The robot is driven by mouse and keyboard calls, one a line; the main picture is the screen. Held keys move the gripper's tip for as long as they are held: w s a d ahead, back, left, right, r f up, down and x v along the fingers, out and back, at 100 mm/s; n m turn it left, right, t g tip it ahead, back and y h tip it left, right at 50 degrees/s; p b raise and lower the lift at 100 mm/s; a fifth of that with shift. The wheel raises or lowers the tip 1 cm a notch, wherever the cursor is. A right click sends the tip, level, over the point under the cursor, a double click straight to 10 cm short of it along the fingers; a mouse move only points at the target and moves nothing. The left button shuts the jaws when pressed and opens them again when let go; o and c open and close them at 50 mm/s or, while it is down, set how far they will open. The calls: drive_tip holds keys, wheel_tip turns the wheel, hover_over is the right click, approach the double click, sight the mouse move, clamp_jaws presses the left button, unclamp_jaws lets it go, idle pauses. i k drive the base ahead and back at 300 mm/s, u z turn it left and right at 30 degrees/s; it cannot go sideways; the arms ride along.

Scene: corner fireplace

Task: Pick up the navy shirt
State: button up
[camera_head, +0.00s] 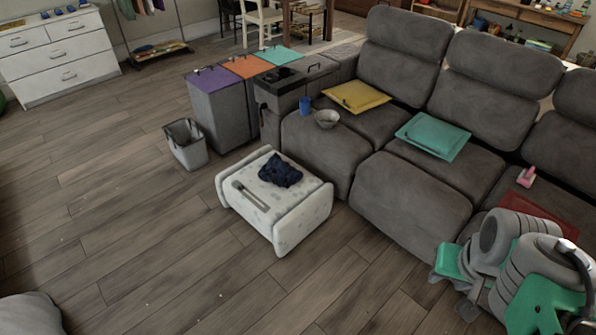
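The navy shirt (280,171) lies crumpled in a dark heap on top of a white, pale-patterned ottoman (300,222). A light grey remote-like bar (250,196) lies on the same top, to the left of the shirt. My arm shows as grey and green links at the lower right, in front of the sofa. My gripper (453,292) seems to be at the arm's left end, well right of the ottoman and apart from the shirt. Its fingers are too unclear to tell whether they are open or shut.
A grey bin (186,144) stands behind-left. The wooden floor in front is clear.

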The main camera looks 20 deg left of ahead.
sight(277, 171)
drive_tip(key=z, duration=0.05)
drive_tip(key=i, duration=1.3)
drive_tip(key=u, duration=0.6)
drive_tip(key=i, duration=0.85)
drive_tip(key=u, duration=1.4)
drive_tip(key=i, duration=0.65)
drive_tip(key=u, duration=0.7)
